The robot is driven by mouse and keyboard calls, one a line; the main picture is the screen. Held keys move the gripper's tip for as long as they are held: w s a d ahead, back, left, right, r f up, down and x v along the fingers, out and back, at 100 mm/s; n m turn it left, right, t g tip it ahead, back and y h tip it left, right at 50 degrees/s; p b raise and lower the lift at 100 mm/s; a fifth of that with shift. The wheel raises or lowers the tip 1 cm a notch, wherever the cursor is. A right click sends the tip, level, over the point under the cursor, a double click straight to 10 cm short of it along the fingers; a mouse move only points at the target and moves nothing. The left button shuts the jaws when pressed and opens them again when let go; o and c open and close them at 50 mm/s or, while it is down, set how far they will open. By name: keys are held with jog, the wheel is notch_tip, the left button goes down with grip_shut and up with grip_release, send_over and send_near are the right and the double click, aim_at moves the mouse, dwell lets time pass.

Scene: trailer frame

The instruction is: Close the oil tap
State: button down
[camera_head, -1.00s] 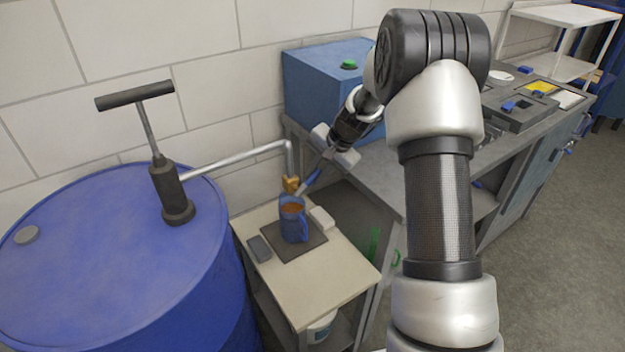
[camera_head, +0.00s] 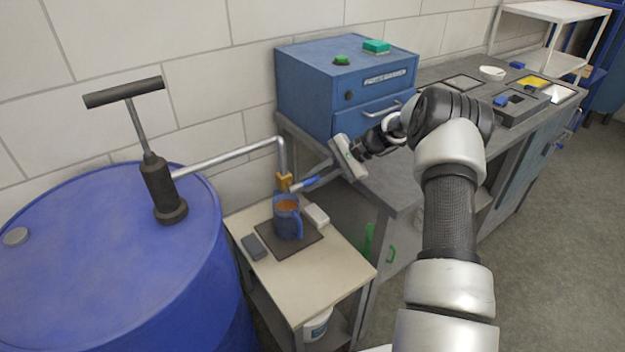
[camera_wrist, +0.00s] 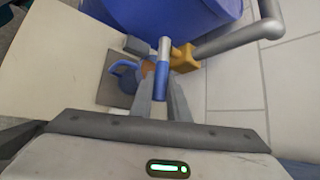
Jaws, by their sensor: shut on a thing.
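The oil tap's brass body (camera_head: 284,181) sits at the end of the grey pipe, above the blue jug; it also shows in the wrist view (camera_wrist: 184,57). Its lever has a blue grip (camera_head: 311,182), seen between my fingers in the wrist view (camera_wrist: 161,80). My gripper (camera_head: 318,176) reaches in from the right and is shut on the lever. The blue jug (camera_head: 289,225) stands upright under the tap with brownish liquid in it. In the wrist view the jug (camera_wrist: 124,76) is partly hidden by the finger and lever.
A blue drum (camera_head: 90,270) with a hand pump (camera_head: 158,185) stands at left. The jug is on a dark mat (camera_head: 268,240) on a small cream table (camera_head: 310,285). A blue cabinet (camera_head: 300,95) and grey workbench (camera_head: 445,75) stand at right behind my arm.

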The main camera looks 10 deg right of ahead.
dwell(0.4)
jog(key=c, duration=1.7)
grip_release()
jog(key=p+v, duration=0.1)
jog(key=v, duration=1.6)
jog(key=shift+d+p, duration=0.2)
jog(key=shift+p, duration=0.15)
